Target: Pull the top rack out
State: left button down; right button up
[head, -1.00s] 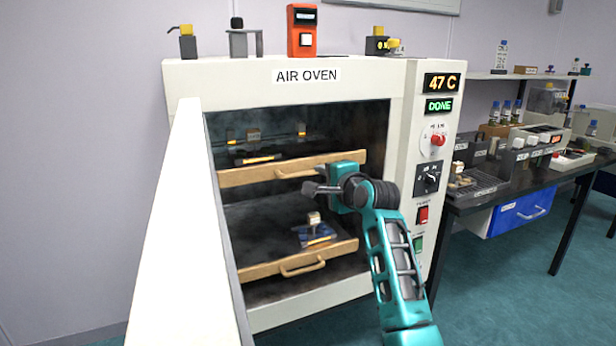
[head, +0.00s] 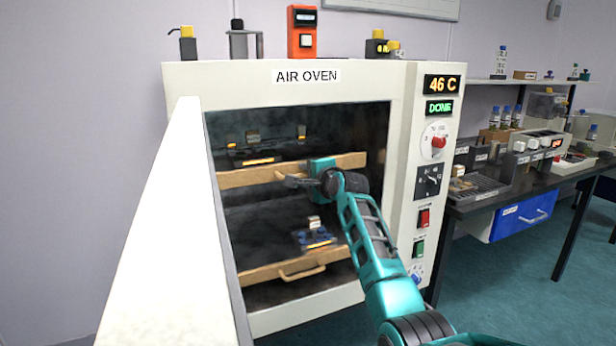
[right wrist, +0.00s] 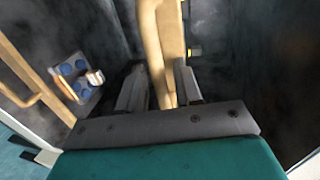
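The air oven (head: 280,89) stands with its door (head: 165,230) swung open to the left. Inside, the top rack (head: 240,176) has a light wooden front bar and carries metal pieces with yellow parts. My right gripper (head: 290,181) is at the middle of this bar, where the rack's handle is mostly hidden behind it. In the right wrist view, the two fingers (right wrist: 160,88) stand apart, with the wooden bar of the top rack (right wrist: 158,40) showing between and beyond them. A firm hold is not visible. My left gripper is not in view.
The oven's control panel (head: 432,185) is close right of my right arm. A dark bench (head: 500,197) with equipment stands further right.

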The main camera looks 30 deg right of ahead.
jog(key=shift+c, duration=0.3)
grip_shut()
dwell(0.3)
